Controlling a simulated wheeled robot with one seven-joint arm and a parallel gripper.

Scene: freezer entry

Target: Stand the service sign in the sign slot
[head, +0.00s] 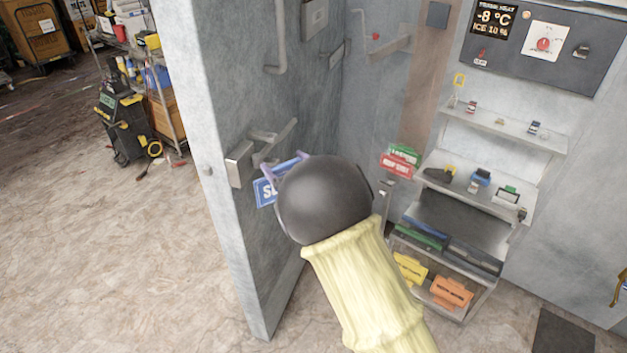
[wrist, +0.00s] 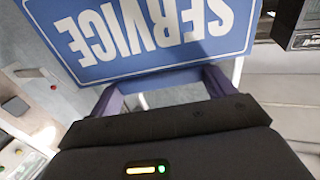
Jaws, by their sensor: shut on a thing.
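The service sign (head: 265,192) is a blue plate with white lettering. In the head view only its left part shows, beside the grey door and its handle. In the wrist view the sign (wrist: 150,38) fills the upper middle, its word SERVICE upside down. My gripper (wrist: 163,86) is shut on the sign at the edge nearest the wrist, with purple fingers on either side. In the head view my gripper (head: 285,169) is mostly hidden behind my dark round wrist. A green and a red sign (head: 398,162) stand right of my wrist. I cannot tell which part is the sign slot.
The thick grey door (head: 225,120) stands open, its handle (head: 262,150) close to the sign. A shelf unit (head: 505,130) with small items and folded signs stands at the right. A control panel (head: 545,45) hangs above it. The floor (head: 110,250) left of the door is clear.

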